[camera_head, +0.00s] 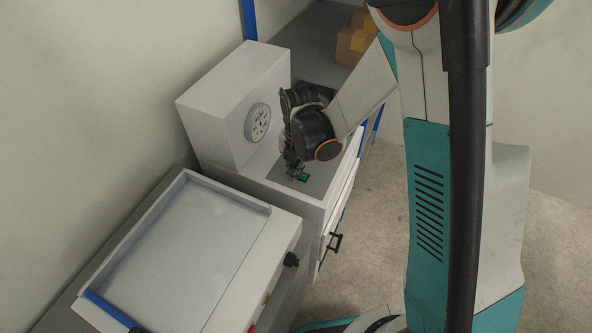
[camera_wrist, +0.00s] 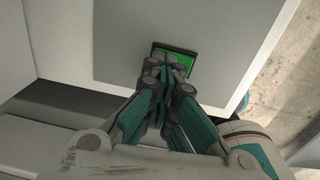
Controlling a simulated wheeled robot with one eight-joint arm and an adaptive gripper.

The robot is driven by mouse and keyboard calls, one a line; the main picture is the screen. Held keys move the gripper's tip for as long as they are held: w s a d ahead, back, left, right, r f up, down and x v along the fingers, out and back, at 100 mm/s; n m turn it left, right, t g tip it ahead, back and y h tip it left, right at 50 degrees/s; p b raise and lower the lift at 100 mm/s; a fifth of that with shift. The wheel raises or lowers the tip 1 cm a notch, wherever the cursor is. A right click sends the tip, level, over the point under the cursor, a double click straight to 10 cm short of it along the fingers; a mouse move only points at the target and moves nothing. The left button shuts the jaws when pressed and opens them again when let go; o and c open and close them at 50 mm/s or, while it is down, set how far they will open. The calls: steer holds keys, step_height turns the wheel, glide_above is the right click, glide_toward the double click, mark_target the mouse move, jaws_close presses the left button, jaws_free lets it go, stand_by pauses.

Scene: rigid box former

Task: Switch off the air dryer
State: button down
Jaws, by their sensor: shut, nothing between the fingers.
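The dryer looks to be the white box-shaped machine (camera_head: 215,115) with a round dial (camera_head: 257,122) on its front; I cannot be sure which machine the name means. A green switch in a dark frame (camera_head: 304,177) sits on the grey panel in front of the dial. The green switch also shows in the wrist view (camera_wrist: 184,60), partly hidden by my fingers. My gripper (camera_head: 292,166) is shut and empty, pointing down at the switch. In the wrist view its fingertips (camera_wrist: 155,66) overlap the switch's left part. I cannot tell whether they touch it.
A low machine with a flat pale top (camera_head: 190,260) stands in front, with a black knob (camera_head: 291,259) on its side. A black handle (camera_head: 335,241) sticks out below the panel. Yellow-brown boxes (camera_head: 352,43) lie behind. Concrete floor (camera_head: 370,230) is open to the right.

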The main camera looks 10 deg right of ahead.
steer(key=shift+d, duration=0.15)
steer(key=shift+s+d, duration=0.4)
steer(key=shift+d, duration=0.1)
steer(key=shift+r, duration=0.1)
